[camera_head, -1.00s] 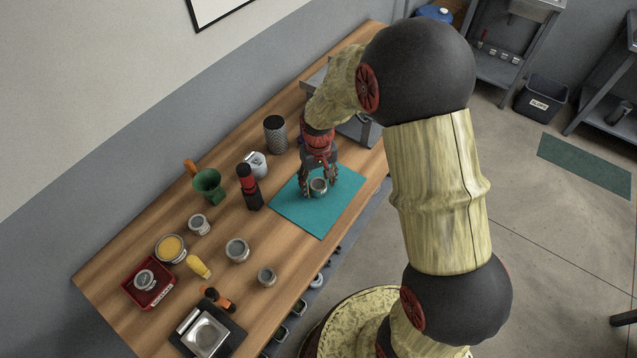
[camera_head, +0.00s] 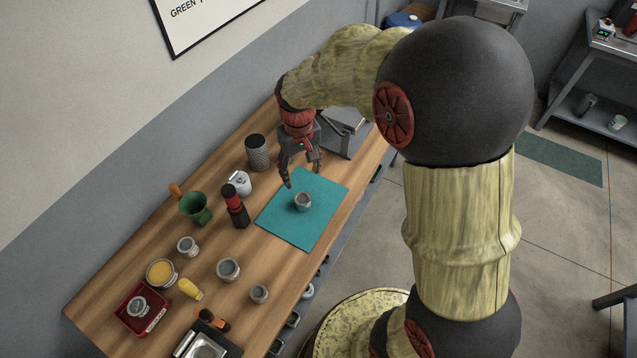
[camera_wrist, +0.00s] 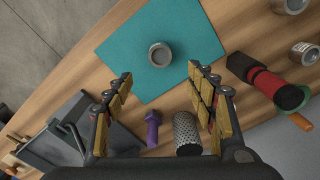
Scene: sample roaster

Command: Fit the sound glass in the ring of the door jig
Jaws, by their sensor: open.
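A small grey round cup-like piece (camera_head: 302,202) with a round opening stands upright on the teal mat (camera_head: 275,217); it also shows in the wrist view (camera_wrist: 160,54). I cannot tell whether it is the jig's ring, or whether a glass sits in it. My gripper (camera_head: 302,177) is open and empty, above the mat's back edge, apart from the piece. Similar round grey pieces stand on the bench: one (camera_head: 228,269), a smaller one (camera_head: 259,294) and one farther back (camera_head: 187,246). Another (camera_head: 137,306) sits in a red tray (camera_head: 156,318). Which glass is sound cannot be told.
A red-black upright tool (camera_head: 235,207), green funnel (camera_head: 195,208), white canister (camera_head: 239,183) and mesh cylinder (camera_head: 257,153) stand left of the mat. A grey metal box (camera_head: 346,130) stands behind. A purple bolt-like object (camera_wrist: 153,128) shows in the wrist view. The mat around the piece is clear.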

